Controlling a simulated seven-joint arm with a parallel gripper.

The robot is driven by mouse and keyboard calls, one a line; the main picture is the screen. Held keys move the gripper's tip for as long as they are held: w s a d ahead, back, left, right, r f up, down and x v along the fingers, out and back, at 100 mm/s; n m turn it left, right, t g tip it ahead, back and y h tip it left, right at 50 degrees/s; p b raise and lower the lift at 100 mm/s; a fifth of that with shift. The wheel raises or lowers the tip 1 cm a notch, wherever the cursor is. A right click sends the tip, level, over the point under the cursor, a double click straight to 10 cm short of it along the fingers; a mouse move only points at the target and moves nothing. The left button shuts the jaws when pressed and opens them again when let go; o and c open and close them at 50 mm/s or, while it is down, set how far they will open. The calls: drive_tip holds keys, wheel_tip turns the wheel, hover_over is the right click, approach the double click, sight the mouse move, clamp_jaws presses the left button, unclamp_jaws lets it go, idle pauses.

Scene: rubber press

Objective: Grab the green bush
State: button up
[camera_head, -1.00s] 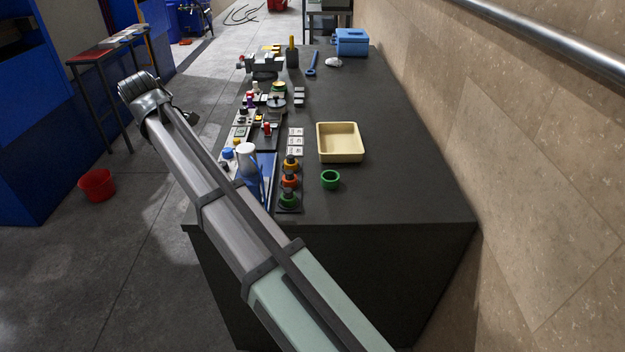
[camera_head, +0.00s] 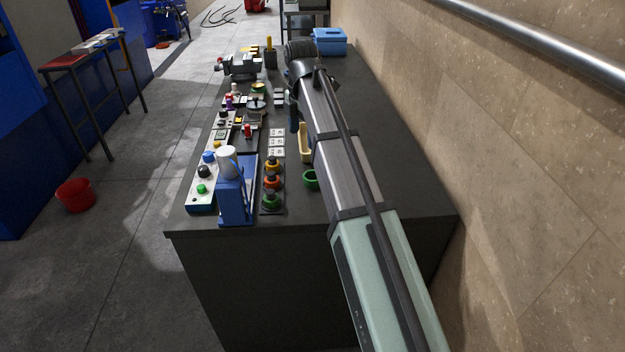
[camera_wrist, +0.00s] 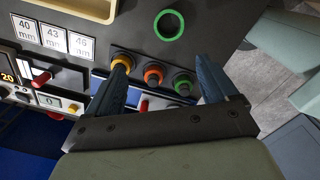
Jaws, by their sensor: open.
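A green bush (camera_head: 270,200) sits on a dark stand at the near end of a row with a yellow and an orange bush. It also shows in the wrist view (camera_wrist: 183,82). A separate green ring (camera_head: 310,179) lies on the bench to its right, and it shows at the top of the wrist view (camera_wrist: 169,25). My gripper (camera_wrist: 160,62) is open and empty. In the wrist view its blue fingers spread either side of the orange bush and the green bush, with the yellow bush near the left fingertip. My arm hides most of the gripper in the head view.
A cream tray (camera_head: 304,142), partly hidden by my arm, stands behind the green ring. A blue press with a white top (camera_head: 232,190) stands left of the stand. Size plates (camera_head: 277,143) and control panels lie behind. The bench's right side is bare beside the wall.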

drive_tip(key=d, duration=0.2)
hover_over(313, 172)
drive_tip(key=s, duration=0.2)
drive_tip(key=f, duration=0.8)
drive_tip(key=shift+a+f, duration=0.25)
drive_tip(key=shift+f, duration=0.05)
drive_tip(key=shift+s+d+f, duration=0.1)
drive_tip(key=shift+d+f, duration=0.05)
drive_tip(key=shift+f, duration=2.45)
drive_tip(key=c, duration=1.1)
drive_tip(key=shift+r, duration=0.1)
